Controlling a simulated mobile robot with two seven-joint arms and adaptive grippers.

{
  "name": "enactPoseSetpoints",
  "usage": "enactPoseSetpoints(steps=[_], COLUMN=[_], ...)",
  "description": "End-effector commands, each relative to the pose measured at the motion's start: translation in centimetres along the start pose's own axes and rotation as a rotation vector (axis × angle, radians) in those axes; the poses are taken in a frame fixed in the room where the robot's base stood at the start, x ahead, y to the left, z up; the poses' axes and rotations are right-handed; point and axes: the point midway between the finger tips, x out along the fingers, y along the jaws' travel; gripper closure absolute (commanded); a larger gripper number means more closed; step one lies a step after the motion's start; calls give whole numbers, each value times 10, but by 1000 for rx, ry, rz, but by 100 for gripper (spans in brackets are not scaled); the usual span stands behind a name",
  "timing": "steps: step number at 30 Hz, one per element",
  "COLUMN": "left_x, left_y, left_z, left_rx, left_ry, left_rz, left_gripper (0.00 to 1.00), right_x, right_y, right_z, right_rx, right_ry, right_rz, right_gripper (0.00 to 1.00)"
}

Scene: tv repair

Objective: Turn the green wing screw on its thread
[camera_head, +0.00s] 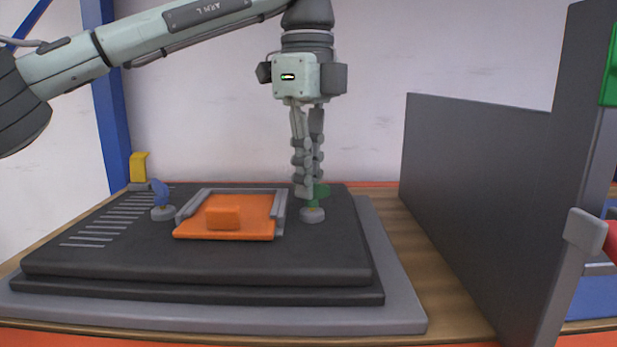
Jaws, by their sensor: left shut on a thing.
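The green wing screw (321,192) stands upright on a round grey boss (312,215) at the right of the black TV back (300,265). My left gripper (308,190) points straight down from above and is shut on the green wing screw. Its fingers hide part of the wing. A blue wing screw (160,191) stands on another grey boss to the left. An orange cover (250,232) with a raised block lies between the two screws, between grey rails. My right gripper is not in view.
A tall dark panel (470,190) stands on the right of the wooden table (435,270). A yellow piece (139,167) is at the back left. A green item (610,75) and a red one (612,240) show at the right edge. Bare table lies between TV back and panel.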

Motion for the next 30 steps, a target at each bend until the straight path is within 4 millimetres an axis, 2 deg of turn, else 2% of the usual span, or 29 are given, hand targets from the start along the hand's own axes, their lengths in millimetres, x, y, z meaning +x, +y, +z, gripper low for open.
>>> enactPoseSetpoints(steps=[1, 13, 15, 19, 30], left_x=[7, 6, 6, 6, 1], left_y=[2, 2, 2, 2, 1], left_z=[0, 0, 0, 0, 1], left_rx=[-2, -6, -6, -6, -9], left_ry=[-3, -3, -3, -3, -3], left_rz=[17, 18, 18, 16, 7], left_gripper=[100, 100, 87, 73, 73], right_x=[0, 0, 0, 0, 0], right_y=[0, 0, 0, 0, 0], right_z=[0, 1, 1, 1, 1], right_rx=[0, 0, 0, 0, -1], right_ry=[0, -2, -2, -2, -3], right_rz=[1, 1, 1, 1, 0], right_gripper=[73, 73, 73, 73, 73])
